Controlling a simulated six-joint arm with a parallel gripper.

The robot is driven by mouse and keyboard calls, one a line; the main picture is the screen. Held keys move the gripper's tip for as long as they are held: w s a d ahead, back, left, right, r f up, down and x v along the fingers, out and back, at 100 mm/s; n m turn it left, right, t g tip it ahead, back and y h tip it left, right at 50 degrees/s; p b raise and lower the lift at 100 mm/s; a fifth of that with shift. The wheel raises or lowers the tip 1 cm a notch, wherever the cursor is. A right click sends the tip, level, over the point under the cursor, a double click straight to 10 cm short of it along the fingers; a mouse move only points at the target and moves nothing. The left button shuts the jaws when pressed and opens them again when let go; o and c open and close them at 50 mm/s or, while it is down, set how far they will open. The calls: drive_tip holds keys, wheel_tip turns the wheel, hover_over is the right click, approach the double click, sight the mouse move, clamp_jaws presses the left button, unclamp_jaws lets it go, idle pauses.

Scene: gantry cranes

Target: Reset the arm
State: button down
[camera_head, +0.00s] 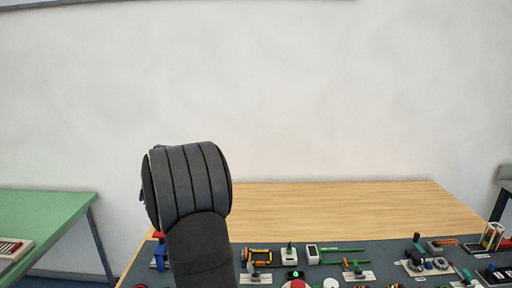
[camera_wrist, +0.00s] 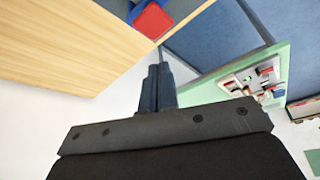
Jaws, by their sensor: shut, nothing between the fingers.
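My gripper (camera_wrist: 158,85) shows in the wrist view with its two dark fingers together and nothing between them. It points past the corner of the wooden table, towards the pale wall and the blue floor, and touches nothing that I can see. In the head view my dark grey arm rises in front of the table's left part. The gripper's fingers cannot be made out there.
The wooden table (camera_head: 340,200) carries a dark panel (camera_head: 385,252) with several small devices, including a yellow-black frame (camera_head: 258,250) and green rails (camera_head: 343,250). A red-and-blue part (camera_wrist: 152,20) sits near its corner. A green table (camera_head: 45,220) stands left. Space above is clear.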

drive_tip(key=shift+f, duration=0.1)
drive_tip(key=shift+f, duration=3.1)
drive_tip(key=c, duration=1.7)
unclamp_jaws()
drive_tip(key=shift+s+d+r, duration=0.1)
drive_tip(key=shift+s+r, duration=0.05)
drive_tip(key=o, duration=1.7)
drive_tip(key=s+d+r+n+t+h, duration=0.1)
drive_tip(key=s+d+r+n, duration=0.3)
drive_tip(key=s+d+n, duration=0.1)
drive_tip(key=shift+s+d+n+t+h, duration=0.15)
drive_tip(key=shift+s+n+t+h, duration=0.15)
drive_tip(key=shift+n, duration=0.1)
drive_tip(key=x, duration=0.9)
drive_tip(key=shift+d+f+n, duration=0.15)
drive_tip(key=shift+f+n, duration=0.1)
drive_tip(key=shift+n, duration=0.05)
drive_tip(key=shift+s, duration=0.1)
drive_tip(key=v, duration=1)
